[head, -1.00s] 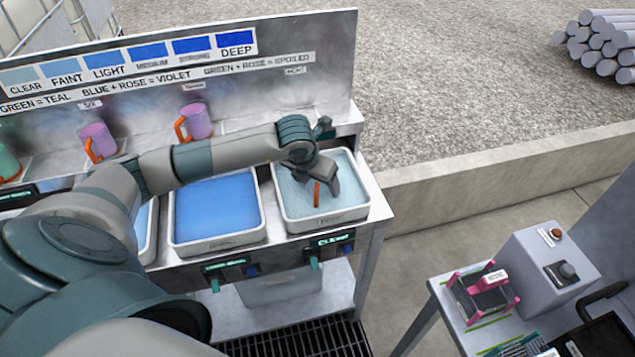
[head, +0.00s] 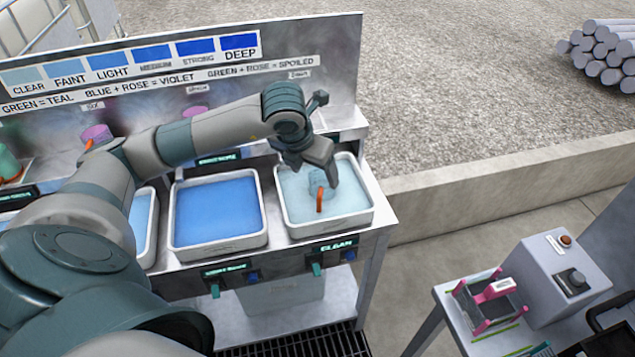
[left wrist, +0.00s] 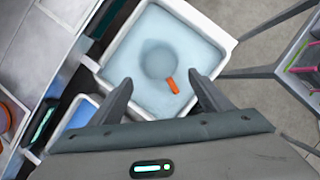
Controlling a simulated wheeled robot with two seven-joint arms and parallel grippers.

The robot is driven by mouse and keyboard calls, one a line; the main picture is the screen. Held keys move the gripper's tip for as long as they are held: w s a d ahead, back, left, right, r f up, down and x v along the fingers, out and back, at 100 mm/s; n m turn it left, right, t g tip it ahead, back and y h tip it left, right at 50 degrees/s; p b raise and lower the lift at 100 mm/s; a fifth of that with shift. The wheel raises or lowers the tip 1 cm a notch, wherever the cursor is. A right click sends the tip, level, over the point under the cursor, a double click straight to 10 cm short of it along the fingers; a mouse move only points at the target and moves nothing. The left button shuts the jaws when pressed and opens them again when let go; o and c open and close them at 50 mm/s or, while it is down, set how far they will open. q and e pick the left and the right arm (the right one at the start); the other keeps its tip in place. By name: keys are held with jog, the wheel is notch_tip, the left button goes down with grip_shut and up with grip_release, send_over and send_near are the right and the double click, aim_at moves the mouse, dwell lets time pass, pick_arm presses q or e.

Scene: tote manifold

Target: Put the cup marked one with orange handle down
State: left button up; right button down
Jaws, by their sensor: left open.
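The cup with the orange handle (head: 319,199) sits in the pale blue contents of the rightmost white tote, labelled CLEAN (head: 335,226). Its pale body nearly blends with the liquid; no mark on it is readable. In the left wrist view, the cup (left wrist: 158,60) shows as a round pale shape, its orange handle pointing toward my gripper. My left gripper (head: 318,170) is open and empty, above the cup. Its spread fingers (left wrist: 161,82) appear on either side of the handle in the wrist view, apart from the cup. My right gripper is not in view.
A tote of deeper blue liquid (head: 217,241) stands to the left. Pink-violet cups with orange handles (head: 96,136) and a green cup (head: 8,162) stand on the back shelf, partly behind my arm. A side table (head: 440,292) holds a pink rack and a grey box.

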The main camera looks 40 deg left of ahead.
pick_arm(q)
jog(key=v, duration=0.3)
jog(key=shift+w+f, duration=0.1)
dwell(0.8)
